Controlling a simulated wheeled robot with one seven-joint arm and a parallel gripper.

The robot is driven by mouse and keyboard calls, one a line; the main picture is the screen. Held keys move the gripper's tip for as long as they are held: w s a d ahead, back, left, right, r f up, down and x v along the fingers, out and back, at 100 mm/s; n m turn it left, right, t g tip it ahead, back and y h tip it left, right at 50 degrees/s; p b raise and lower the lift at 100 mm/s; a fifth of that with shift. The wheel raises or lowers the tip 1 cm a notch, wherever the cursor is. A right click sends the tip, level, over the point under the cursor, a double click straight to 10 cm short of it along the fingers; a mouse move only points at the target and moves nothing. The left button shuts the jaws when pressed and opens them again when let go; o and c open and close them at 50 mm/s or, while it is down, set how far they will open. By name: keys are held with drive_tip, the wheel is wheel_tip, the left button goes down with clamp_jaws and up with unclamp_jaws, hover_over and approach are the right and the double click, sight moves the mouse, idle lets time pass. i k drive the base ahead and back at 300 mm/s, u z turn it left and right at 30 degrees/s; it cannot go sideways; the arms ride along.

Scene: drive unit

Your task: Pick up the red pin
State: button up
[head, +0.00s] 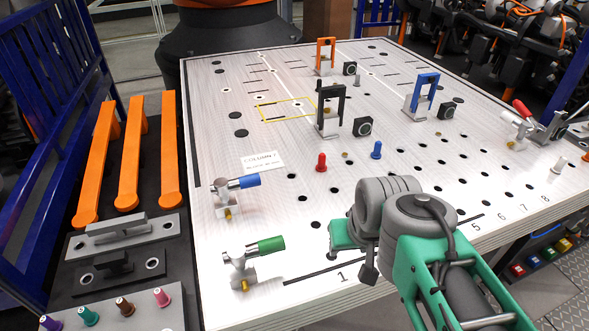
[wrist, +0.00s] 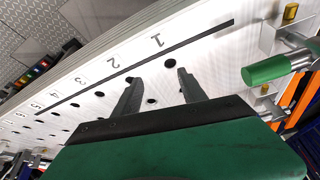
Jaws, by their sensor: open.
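The red pin (head: 321,162) stands upright on the white board (head: 300,258), near its middle in the head view. It is left of the blue pin (head: 376,150) and in front of the black-framed fixture. My gripper (wrist: 158,76) is open, with its two dark fingers spread and nothing between them. It is over the near part of the board, by the printed number 1, nearer the front edge than the red pin. The red pin is not visible in the wrist view. In the head view my arm hides most of the fingers.
Clamps with a blue handle (head: 236,183) and a green handle (head: 257,248) stand on the board's left side. Black (head: 330,108), orange (head: 326,55) and blue (head: 422,95) fixtures stand farther back. A red-handled clamp (head: 522,110) is at the right. Coloured pins line the left side tray.

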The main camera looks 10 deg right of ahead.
sight(321, 167)
drive_tip(key=u, duration=2.95)
drive_tip(key=k, duration=0.9)
drive_tip(key=z, duration=1.3)
drive_tip(key=i, duration=0.5)
drive_tip(key=z, duration=0.05)
